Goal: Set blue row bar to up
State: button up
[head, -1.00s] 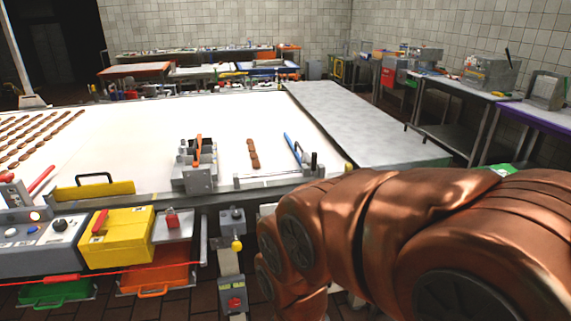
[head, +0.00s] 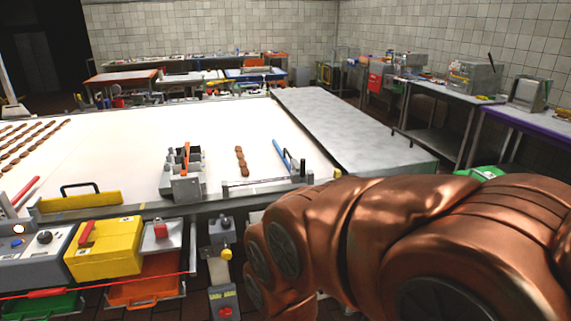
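The blue row bar (head: 282,154) is a slim blue bar at the right part of the white table (head: 120,150). It stands tilted, leaning up to the left from a grey rail fixture (head: 262,187) at the table's front edge. A short row of brown biscuits (head: 241,161) lies just left of it. My copper arm fills the lower right of the head view. My gripper is not visible, so its state and its distance from the bar do not show.
A grey machine with a red-orange lever (head: 186,158) stands left of the biscuits. A yellow box (head: 104,248), a control panel (head: 40,250) and open orange (head: 146,284) and green drawers line the front. A bare grey counter (head: 340,125) lies to the right.

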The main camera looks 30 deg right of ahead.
aim_at(294, 165)
jog(key=z, duration=1.25)
jog(key=i, duration=1.85)
jog(key=u, duration=1.95)
